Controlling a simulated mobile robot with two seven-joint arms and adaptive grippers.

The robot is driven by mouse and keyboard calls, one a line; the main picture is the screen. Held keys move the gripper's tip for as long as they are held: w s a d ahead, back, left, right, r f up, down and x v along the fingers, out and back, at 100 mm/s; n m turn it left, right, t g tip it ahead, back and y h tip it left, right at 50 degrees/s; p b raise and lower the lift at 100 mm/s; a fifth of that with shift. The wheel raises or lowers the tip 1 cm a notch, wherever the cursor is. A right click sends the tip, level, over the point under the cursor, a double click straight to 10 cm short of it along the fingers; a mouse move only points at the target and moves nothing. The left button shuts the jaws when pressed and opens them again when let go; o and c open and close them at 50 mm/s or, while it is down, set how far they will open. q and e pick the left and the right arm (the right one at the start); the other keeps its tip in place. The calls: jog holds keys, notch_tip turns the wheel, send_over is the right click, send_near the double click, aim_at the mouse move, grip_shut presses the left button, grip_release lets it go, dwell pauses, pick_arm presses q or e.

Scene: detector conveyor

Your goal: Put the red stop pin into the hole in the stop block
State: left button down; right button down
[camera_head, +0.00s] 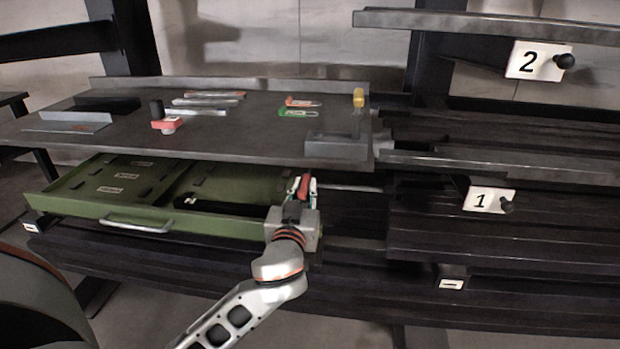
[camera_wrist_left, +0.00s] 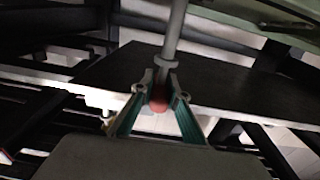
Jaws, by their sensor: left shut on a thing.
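My left gripper (camera_head: 304,186) is at the right end of the open drawer, below and in front of the workbench's right part. It is shut on the red stop pin (camera_head: 304,187). In the left wrist view the gripper (camera_wrist_left: 157,98) holds the pin's red end (camera_wrist_left: 158,101) between its fingertips, and a grey shaft with a collar (camera_wrist_left: 172,40) extends upward from there. My right gripper is not in view.
A green drawer (camera_head: 120,215) is open under the dark workbench (camera_head: 235,125). On the bench lie a red block with a black knob (camera_head: 163,124), red and green tags (camera_head: 298,108) and several slim tools (camera_head: 210,100). Dark conveyor shelves with signs 1 (camera_head: 484,200) and 2 (camera_head: 534,61) stand right.

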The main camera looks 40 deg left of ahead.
aim_at(304, 205)
pick_arm(q)
jog(key=shift+w+a+r, duration=0.1)
jog(key=shift+w+a, duration=0.05)
jog(key=shift+w, duration=0.15)
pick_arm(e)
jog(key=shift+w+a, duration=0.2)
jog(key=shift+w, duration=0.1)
pick_arm(q)
jog(key=shift+s, duration=0.1)
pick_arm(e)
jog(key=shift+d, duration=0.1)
pick_arm(q)
notch_tip(304, 205, down, 4)
jog(key=shift+f+b, duration=0.1)
jog(key=shift+b, duration=0.8)
jog(key=shift+f, duration=0.3)
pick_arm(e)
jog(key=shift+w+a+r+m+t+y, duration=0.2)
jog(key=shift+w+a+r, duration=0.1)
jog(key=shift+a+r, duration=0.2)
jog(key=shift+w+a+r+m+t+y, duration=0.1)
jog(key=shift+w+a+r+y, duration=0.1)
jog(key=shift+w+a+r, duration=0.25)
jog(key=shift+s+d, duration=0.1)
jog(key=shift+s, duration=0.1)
